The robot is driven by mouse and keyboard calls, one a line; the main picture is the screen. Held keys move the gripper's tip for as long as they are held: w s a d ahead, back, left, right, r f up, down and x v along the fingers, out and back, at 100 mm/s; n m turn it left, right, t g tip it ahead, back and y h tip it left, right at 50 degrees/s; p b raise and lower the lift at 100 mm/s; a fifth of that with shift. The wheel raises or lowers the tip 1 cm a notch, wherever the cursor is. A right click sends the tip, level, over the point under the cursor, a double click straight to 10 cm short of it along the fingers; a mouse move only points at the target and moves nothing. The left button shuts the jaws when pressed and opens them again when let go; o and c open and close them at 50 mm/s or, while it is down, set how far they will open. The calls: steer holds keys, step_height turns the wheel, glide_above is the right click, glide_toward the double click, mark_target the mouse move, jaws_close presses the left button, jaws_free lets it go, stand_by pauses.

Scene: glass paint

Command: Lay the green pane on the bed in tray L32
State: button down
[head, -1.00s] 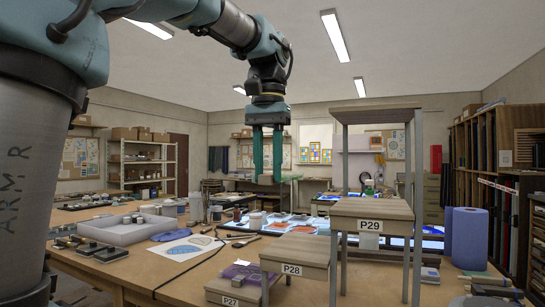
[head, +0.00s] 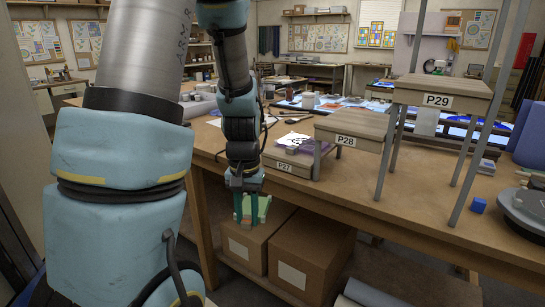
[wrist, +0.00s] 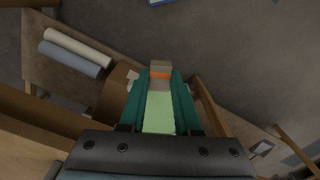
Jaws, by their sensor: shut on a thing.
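My gripper (head: 252,212) hangs below the table top level, in front of the bench's front edge, with its teal fingers pointing down. It is shut on a pale green pane (wrist: 158,112), which lies between the fingers in the wrist view. A grey-brown piece with an orange band (wrist: 160,73) shows at the fingertips; I cannot tell whether it is held or lies beyond. In the head view the pane is mostly hidden by the fingers. No label L32 is readable in any view, so I cannot pick out that tray or its bed.
A lit table (head: 350,101) is behind.

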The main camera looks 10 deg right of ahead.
steer(key=w+a+f+n, duration=0.1)
steer(key=a+f, duration=0.3)
steer(key=f, duration=0.6)
steer(key=w+a+f+n, duration=0.1)
steer(key=a+f, duration=0.3)
steer(key=f, duration=0.6)
steer(key=w+a+f+n, duration=0.1)
steer(key=a+f, duration=0.3)
steer(key=f, duration=0.7)
steer(key=shift+n, duration=0.3)
